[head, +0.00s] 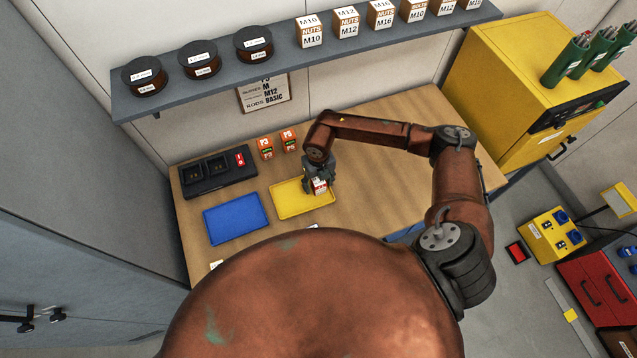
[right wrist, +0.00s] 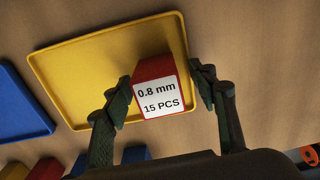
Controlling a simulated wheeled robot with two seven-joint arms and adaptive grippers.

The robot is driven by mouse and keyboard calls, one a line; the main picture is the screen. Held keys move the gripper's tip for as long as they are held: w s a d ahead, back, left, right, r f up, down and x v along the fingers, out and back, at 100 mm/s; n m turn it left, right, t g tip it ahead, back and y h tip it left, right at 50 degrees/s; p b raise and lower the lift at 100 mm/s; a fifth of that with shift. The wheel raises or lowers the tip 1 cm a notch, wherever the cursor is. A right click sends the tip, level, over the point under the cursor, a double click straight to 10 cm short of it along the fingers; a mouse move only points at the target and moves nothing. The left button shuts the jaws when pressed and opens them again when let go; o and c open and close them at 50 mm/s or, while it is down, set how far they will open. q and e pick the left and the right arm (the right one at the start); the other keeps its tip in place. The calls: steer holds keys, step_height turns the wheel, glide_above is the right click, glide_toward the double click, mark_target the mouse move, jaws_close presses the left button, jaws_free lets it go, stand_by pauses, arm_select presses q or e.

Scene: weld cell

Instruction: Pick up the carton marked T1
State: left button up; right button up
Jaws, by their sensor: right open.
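A small red carton (right wrist: 150,68) with a white label reading "0.8 mm 15 PCS" shows in the right wrist view. In the head view the same carton (head: 320,187) is at the right end of the yellow tray (head: 290,204). No T1 mark is legible on it. My right gripper (head: 318,175) is over the carton. In the right wrist view its open fingers (right wrist: 164,88) stand on either side of the carton, with a visible gap at the right finger. Whether the left finger touches cannot be told. My left gripper is not in view.
A blue tray (head: 235,218) lies left of the yellow one. Two orange-and-white cartons (head: 265,148) and a dark charger-like unit (head: 215,175) stand behind. A grey shelf (head: 290,65) with spools and nut boxes overhangs the back. Bare wood (head: 390,200) lies to the right.

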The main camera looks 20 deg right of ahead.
steer(key=c, duration=1.3)
